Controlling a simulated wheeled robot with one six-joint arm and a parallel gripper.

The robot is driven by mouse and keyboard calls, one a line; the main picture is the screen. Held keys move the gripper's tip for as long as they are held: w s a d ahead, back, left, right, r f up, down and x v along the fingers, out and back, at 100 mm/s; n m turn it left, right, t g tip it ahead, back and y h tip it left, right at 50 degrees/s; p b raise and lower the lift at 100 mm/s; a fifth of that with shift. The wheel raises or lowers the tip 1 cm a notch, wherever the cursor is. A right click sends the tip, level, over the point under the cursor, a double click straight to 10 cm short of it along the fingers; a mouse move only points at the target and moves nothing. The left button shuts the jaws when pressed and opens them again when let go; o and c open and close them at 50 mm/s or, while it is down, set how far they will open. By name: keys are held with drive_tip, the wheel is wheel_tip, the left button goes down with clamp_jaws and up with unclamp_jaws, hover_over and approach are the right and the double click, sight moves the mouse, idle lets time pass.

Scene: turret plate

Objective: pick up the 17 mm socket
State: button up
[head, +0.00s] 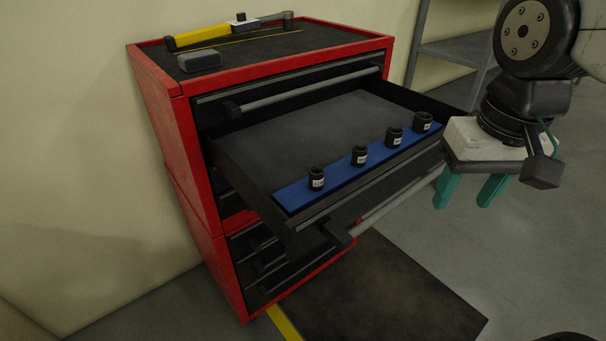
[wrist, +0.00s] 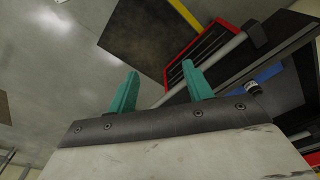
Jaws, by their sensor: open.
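Several black sockets stand upright in a spaced row on a blue strip (head: 340,175) at the front of the open drawer. They are a front-left socket (head: 317,178), a second (head: 359,156), a third (head: 394,136) and a far-right one (head: 423,122). Each has a white label too small to read, so I cannot tell which is 17 mm. My gripper (head: 462,202) is open and empty, its teal fingers pointing down, to the right of the drawer and apart from the sockets. In the wrist view, one socket (wrist: 254,89) shows right of the fingers (wrist: 160,70).
The open drawer (head: 270,135) juts from a red tool cabinet (head: 170,120), with a long handle (head: 395,205) along its front. A yellow-handled tool (head: 205,36) and a grey block (head: 199,61) lie on top. A dark mat (head: 390,290) covers the floor in front.

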drive_tip(key=w+a+r, duration=0.1)
drive_tip(key=w+a, duration=0.9)
drive_tip(key=m+g, duration=0.1)
drive_tip(key=m, duration=0.1)
hover_over(316, 172)
drive_tip(key=shift+s+f, duration=0.35)
drive_tip(key=shift+f, duration=0.2)
drive_tip(key=shift+w+a+f, duration=0.1)
drive_tip(key=shift+a+f, duration=0.15)
drive_tip(key=f, duration=0.7)
drive_tip(key=shift+s+d+f, duration=0.15)
drive_tip(key=shift+s, duration=0.1)
drive_tip(key=c, duration=1.1)
